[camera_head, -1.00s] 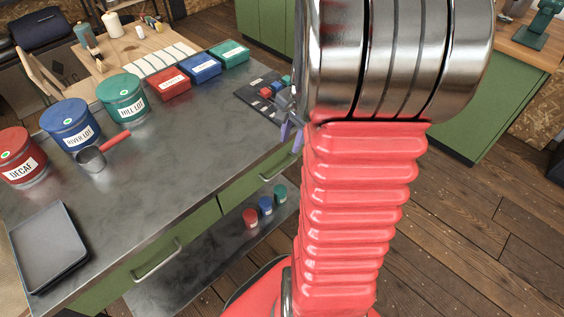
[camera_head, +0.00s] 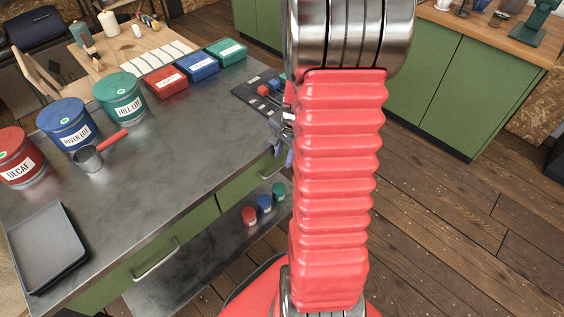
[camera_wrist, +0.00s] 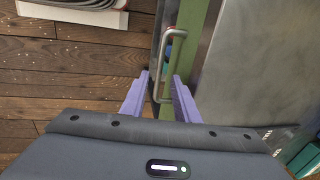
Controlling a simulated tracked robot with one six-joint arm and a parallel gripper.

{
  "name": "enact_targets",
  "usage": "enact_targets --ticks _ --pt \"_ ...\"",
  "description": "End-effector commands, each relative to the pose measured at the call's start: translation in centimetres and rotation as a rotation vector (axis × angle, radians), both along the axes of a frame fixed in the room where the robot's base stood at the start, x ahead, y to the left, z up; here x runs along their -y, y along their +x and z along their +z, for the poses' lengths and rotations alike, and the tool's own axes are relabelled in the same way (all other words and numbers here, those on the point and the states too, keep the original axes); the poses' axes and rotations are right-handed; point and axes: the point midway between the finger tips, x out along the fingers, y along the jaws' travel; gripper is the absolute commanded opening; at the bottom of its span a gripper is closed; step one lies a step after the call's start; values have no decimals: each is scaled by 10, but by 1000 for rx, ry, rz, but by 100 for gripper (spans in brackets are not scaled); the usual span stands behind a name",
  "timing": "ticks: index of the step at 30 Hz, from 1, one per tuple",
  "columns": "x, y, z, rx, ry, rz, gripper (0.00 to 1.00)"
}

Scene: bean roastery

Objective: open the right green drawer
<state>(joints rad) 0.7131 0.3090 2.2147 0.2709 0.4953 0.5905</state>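The right green drawer (camera_head: 240,191) is in the bench front under the steel top, and its front looks flush. Its silver bar handle (camera_head: 268,174) is partly hidden by my arm and gripper. In the wrist view the handle (camera_wrist: 166,48) stands upright in the picture, its lower part between the two purple fingers. My gripper (camera_wrist: 161,76) is open, one finger on each side of the handle with gaps visible. In the head view a purple fingertip (camera_head: 289,158) shows beside the handle; the rest of the gripper is hidden behind my arm.
The left green drawer with its own handle (camera_head: 156,260) is at lower left. A lower shelf (camera_head: 190,277) holds red, blue and green small containers. Tins, boxes and a scoop stand on the steel top (camera_head: 185,155). Wooden floor to the right is open.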

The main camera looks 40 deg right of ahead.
Motion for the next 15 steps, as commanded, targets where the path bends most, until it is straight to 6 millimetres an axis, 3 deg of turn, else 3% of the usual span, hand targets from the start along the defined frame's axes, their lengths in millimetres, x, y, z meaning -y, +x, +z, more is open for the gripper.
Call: enact_targets --ticks 7,15 --pt "-1 5 -28 -2 2 0 28" --pt "0 7 -39 -1 0 0 28"
